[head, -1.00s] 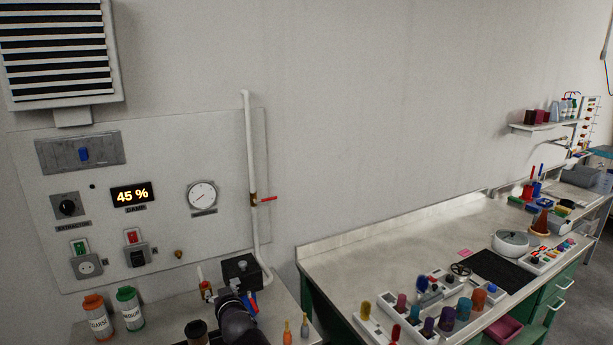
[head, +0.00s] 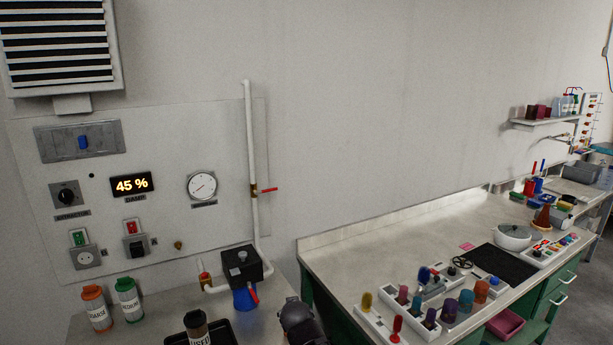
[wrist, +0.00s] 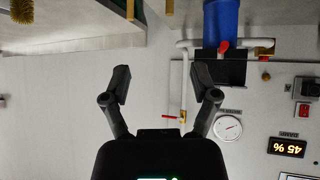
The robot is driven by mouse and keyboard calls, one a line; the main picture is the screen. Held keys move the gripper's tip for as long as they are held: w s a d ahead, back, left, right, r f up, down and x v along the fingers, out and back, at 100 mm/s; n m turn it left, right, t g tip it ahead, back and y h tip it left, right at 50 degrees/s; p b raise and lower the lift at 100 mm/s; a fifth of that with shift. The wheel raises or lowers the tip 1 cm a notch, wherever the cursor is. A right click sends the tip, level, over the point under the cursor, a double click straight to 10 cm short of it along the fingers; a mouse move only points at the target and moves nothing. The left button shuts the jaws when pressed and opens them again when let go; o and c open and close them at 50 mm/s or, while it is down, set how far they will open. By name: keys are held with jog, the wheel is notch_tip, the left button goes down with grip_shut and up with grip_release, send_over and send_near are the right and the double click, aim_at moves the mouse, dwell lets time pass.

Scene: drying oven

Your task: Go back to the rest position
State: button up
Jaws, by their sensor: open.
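My gripper (wrist: 162,85) shows in the wrist view with its two fingers spread wide and nothing between them. That view is upside down, with the wall panel at the right and the bench edge at the top. In the head view a dark part of my arm (head: 301,322) shows at the bottom edge, right of the black box with the blue body (head: 243,298). The fingers are not visible in the head view.
A white pipe with a red lever (head: 268,190) runs up the wall. Orange-capped (head: 97,312) and green-capped (head: 130,303) bottles and a dark jar (head: 197,330) stand on the left bench. The right bench (head: 350,262) holds brushes and several coloured bottles. Wall space above is clear.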

jog(key=s+d+f+g+b, duration=0.1)
jog(key=s+d+f+g, duration=0.2)
jog(key=d, duration=0.4)
jog(key=s+d+f+m+g+b, duration=0.1)
jog(key=s+d+f+g+b, duration=0.1)
jog(key=s+d+f, duration=0.3)
jog(key=s+d+f+m+g+h+b, duration=0.1)
jog(key=s+d+f+g, duration=0.3)
jog(key=d, duration=0.4)
jog(key=s+g+b, duration=0.1)
jog(key=s, duration=0.1)
jog(key=shift+s+d+f, duration=0.25)
jog(key=shift+s+d, duration=0.1)
jog(key=shift+d, duration=0.05)
jog(key=shift+c, duration=0.2)
jog(key=shift+c, duration=1.2)
